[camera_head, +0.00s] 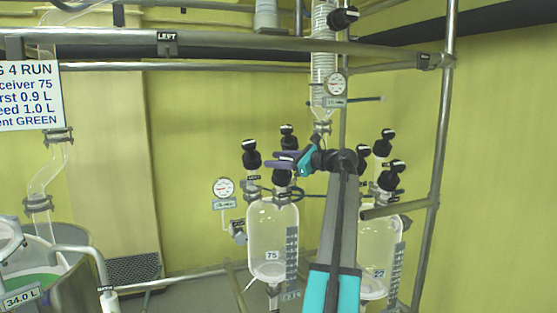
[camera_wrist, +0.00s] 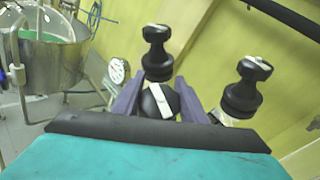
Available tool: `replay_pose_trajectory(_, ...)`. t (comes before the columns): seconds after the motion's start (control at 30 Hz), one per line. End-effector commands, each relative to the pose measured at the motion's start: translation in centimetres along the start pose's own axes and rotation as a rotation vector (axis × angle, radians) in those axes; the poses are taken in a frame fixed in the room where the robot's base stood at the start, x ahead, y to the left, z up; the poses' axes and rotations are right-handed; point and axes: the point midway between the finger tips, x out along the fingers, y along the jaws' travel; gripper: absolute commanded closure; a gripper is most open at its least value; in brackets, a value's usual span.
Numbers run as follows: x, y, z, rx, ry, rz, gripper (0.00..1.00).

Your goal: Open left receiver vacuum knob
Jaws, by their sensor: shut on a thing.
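The left receiver (camera_head: 268,236) is a clear glass vessel labelled 75, with three black knobs on its top. My gripper (camera_head: 285,162) reaches over from the right with its purple fingers at the front knob (camera_head: 283,180). In the wrist view my gripper (camera_wrist: 159,88) has a finger on each side of this black knob (camera_wrist: 158,101), which has a white bar across its top, slightly tilted. It is shut on that knob. No knob label is readable, so I cannot tell by label which one is the vacuum knob.
A second knob (camera_wrist: 157,54) stands just beyond the fingers and a third (camera_wrist: 243,86) stands to the right. A gauge (camera_head: 224,188) hangs left of the receiver. Another receiver (camera_head: 378,250) stands right, partly behind my arm. A metal post (camera_head: 440,150) rises farther right.

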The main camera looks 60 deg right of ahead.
Motion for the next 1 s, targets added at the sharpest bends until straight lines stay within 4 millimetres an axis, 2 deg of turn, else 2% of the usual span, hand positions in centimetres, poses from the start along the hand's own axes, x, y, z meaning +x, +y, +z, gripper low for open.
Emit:
replay_pose_trajectory(0.03, 0.0, -0.4, 0.1, -0.021, 0.002, 0.037, 0.84)
replay_pose_trajectory(0.4, -0.1, 0.7, 0.1, -0.182, 0.002, 0.319, 0.84)
replay_pose_trajectory(1.0, -0.5, 1.8, 0.0, -0.316, 0.003, 0.553, 0.84)
